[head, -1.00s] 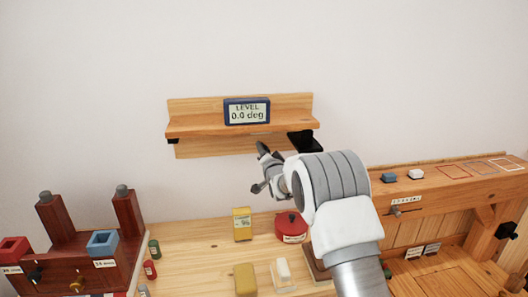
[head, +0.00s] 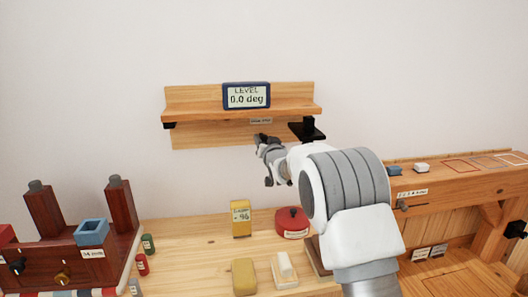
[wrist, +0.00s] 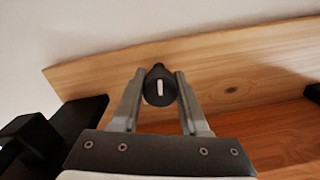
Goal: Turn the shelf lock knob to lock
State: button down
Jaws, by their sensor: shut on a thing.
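The shelf lock knob (wrist: 160,87) is a black, teardrop-shaped knob with a white line on its face, on the wooden back board below the shelf. In the wrist view the line stands nearly upright in the picture. My gripper (wrist: 159,76) is shut on the knob, one finger on each side. In the head view my gripper (head: 262,141) reaches the board under the wooden shelf (head: 195,116), and its fingers mostly hide the knob. A small label (head: 260,121) sits just above; its text is too small to read.
A level display (head: 246,95) on the shelf reads 0.0 deg. A black bracket (head: 308,130) is close to the right of my gripper. Below, the workbench holds a yellow box (head: 240,218), a red round container (head: 291,222) and several small items.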

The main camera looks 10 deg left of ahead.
jog(key=n+b, duration=0.4)
jog(key=n, duration=0.1)
jog(key=shift+f+b, duration=0.2)
jog(key=shift+b, duration=0.15)
jog(key=shift+r+n+b, duration=0.2)
jog(key=shift+n+b, duration=1.1)
jog(key=shift+n, duration=0.7)
jog(key=shift+c, duration=2.1)
grip_release()
jog(key=v, duration=1.7)
jog(key=shift+s+a+r, duration=0.2)
jog(key=shift+s+r, duration=0.1)
